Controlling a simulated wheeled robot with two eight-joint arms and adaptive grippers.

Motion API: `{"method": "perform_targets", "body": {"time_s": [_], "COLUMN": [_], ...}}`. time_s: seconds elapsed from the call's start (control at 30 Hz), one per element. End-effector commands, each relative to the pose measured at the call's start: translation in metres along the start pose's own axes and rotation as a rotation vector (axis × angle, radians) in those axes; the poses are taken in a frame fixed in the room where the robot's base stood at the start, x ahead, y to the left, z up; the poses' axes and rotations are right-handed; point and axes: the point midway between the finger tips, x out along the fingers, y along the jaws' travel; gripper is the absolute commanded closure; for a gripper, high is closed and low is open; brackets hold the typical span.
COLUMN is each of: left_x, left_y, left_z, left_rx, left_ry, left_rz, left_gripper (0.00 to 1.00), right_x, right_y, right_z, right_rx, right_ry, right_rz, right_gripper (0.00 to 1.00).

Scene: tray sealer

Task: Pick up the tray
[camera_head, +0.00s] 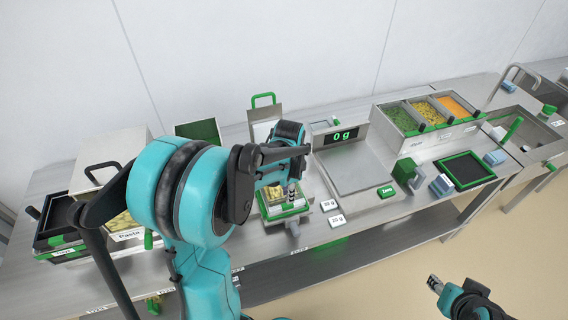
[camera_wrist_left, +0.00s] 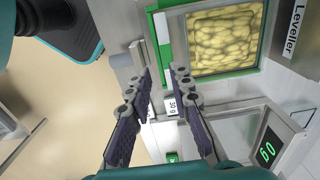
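The tray (camera_wrist_left: 222,40) of pale yellow pieces sits in a green-edged steel frame in the left wrist view. In the head view the green-edged frame (camera_head: 287,213) with the yellow filling shows at the bench's middle, partly hidden by my left arm. My left gripper (camera_wrist_left: 162,72) is open and empty, its two dark fingers apart beside the frame's edge; in the head view it (camera_head: 293,192) is over the green-edged frame. I see no contact with the tray. My right gripper (camera_head: 435,284) is at the lower right, away from the bench; its finger opening is too small to tell.
A scale (camera_head: 352,168) reading 0 g stands right of the frame, with a green block (camera_head: 404,171) beyond. A steel container (camera_head: 425,118) with several coloured fillings is at the back right. Dark-rimmed bins (camera_head: 60,222) stand at the left. The scale plate is empty.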

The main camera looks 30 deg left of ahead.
Motion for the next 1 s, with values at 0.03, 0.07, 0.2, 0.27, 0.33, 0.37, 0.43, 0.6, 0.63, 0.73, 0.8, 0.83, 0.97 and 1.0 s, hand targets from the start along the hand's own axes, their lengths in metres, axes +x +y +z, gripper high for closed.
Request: {"method": "perform_targets", "body": {"time_s": [0.03, 0.07, 0.2, 0.27, 0.33, 0.37, 0.43, 0.6, 0.63, 0.73, 0.8, 0.83, 0.97, 1.0], "left_x": [0.002, 0.003, 0.018, 0.026, 0.033, 0.035, 0.041, 0.068, 0.072, 0.083, 0.084, 0.083, 0.082, 0.082], "left_y": [-0.002, -0.003, -0.004, -0.004, -0.004, -0.004, -0.004, -0.005, -0.005, -0.005, -0.005, -0.005, -0.004, -0.004], "left_z": [0.0, 0.001, 0.001, 0.001, 0.001, 0.001, 0.001, 0.003, 0.003, 0.003, 0.003, 0.003, 0.003, 0.003], "left_rx": [0.009, 0.014, 0.023, 0.022, 0.022, 0.021, 0.021, 0.02, 0.021, 0.021, 0.02, 0.02, 0.02, 0.02], "left_ry": [-0.006, -0.008, -0.011, -0.011, -0.011, -0.01, -0.01, -0.01, -0.01, -0.01, -0.01, -0.01, -0.01, -0.01], "left_rz": [0.007, 0.01, 0.015, 0.015, 0.014, 0.014, 0.014, 0.013, 0.013, 0.013, 0.013, 0.013, 0.013, 0.013], "left_gripper": [0.79, 0.79, 0.79, 0.79, 0.79, 0.79, 0.79, 0.79, 0.79, 0.79, 0.79, 0.79, 0.79, 0.9], "right_x": [-0.002, -0.002, 0.003, 0.006, 0.009, 0.01, 0.012, 0.026, 0.027, 0.03, 0.03, 0.03, 0.029, 0.029], "right_y": [0.0, 0.0, 0.0, 0.0, 0.0, 0.0, 0.0, 0.0, 0.0, 0.0, 0.0, 0.0, 0.0, 0.0], "right_z": [-0.001, -0.001, 0.003, 0.005, 0.007, 0.007, 0.009, 0.018, 0.019, 0.022, 0.022, 0.021, 0.021, 0.021], "right_rx": [0.0, 0.0, 0.0, 0.0, 0.0, 0.0, 0.0, 0.0, 0.0, 0.0, 0.0, 0.0, 0.0, 0.0], "right_ry": [0.0, 0.0, 0.0, 0.0, 0.0, 0.0, 0.0, 0.0, 0.0, 0.0, 0.0, 0.0, 0.0, 0.0], "right_rz": [0.0, 0.0, 0.0, 0.0, 0.0, 0.0, 0.0, 0.0, 0.0, 0.0, 0.0, 0.0, 0.0, 0.0], "right_gripper": [0.6, 0.6, 0.6, 0.6, 0.6, 0.6, 0.6, 0.6, 0.6, 0.6, 0.6, 0.6, 0.6, 0.6]}}
